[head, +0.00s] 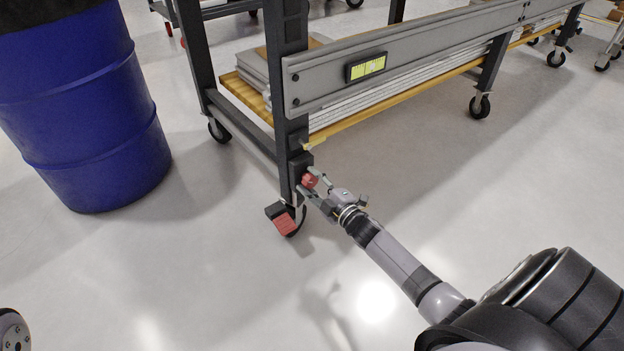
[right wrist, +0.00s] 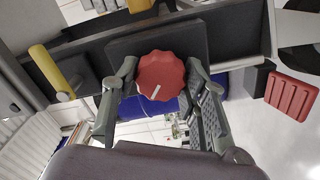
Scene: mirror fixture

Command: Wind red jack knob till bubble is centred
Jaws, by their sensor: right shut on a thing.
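The red jack knob (head: 309,180) is on a dark block low on the near leg of the workbench. In the right wrist view the scalloped red knob (right wrist: 161,76) faces me, with a white pointer line toward its lower edge. My right gripper (head: 312,187) is shut on the knob, one finger on each side of it. The level (head: 366,67), a yellow-green vial in a black frame, is on the bench's grey side rail. The bubble is too small to place surely. My left gripper is out of view.
The workbench rail (head: 420,50) runs above my right arm. A red caster pedal (head: 284,222) sits just below the knob. A blue drum (head: 85,115) stands at the left. The floor in front of the bench is clear.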

